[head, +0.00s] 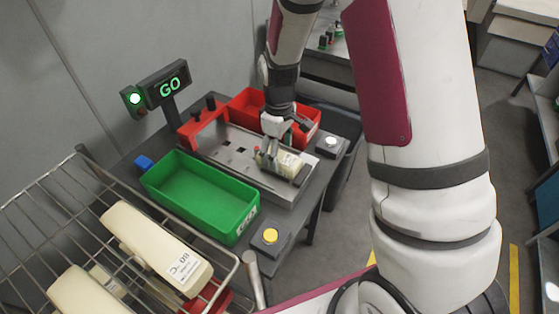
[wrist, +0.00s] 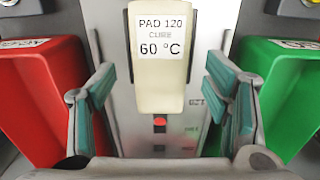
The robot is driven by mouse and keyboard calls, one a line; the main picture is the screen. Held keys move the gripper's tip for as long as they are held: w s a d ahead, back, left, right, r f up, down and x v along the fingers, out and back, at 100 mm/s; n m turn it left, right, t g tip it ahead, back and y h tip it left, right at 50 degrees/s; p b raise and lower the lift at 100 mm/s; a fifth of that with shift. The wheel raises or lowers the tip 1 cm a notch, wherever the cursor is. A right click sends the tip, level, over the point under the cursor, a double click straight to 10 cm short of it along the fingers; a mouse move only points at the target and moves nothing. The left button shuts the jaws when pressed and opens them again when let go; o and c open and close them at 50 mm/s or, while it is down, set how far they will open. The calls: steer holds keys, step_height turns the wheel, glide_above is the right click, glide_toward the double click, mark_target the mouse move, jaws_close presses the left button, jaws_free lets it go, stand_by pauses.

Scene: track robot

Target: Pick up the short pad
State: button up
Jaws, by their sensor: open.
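A short cream pad (head: 287,162) lies on the metal fixture (head: 233,150) on the table. In the wrist view the pad (wrist: 160,72) shows a white label reading "PAD 120 CURE 60 °C". My gripper (head: 273,155) is over the fixture at the pad, pointing down. In the wrist view its two teal-padded fingers (wrist: 160,88) are spread wide, left and right of the pad, with a gap on each side. Nothing is held. The pad's far end runs out of the wrist view at the top.
A green bin (head: 195,200) stands in front of the fixture and a red bin (head: 250,104) behind it. A wire rack (head: 62,195) at left holds longer cream pads (head: 160,247). A sign (head: 168,86) reads "GO" beside a lit green lamp. A yellow button (head: 270,236) is at the table's front corner.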

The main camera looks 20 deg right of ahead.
steer(key=shift+f, duration=1.35)
steer(key=c, duration=1.2)
steer(key=shift+r, duration=0.1)
steer(key=shift+r, duration=0.6)
step_height(320, 180, up, 2)
steer(key=shift+r, duration=0.1)
steer(key=s, duration=0.5)
steer(key=s+r, duration=0.1)
steer(key=s, duration=1)
steer(key=shift+r+b, duration=0.2)
steer(key=shift+b, duration=0.1)
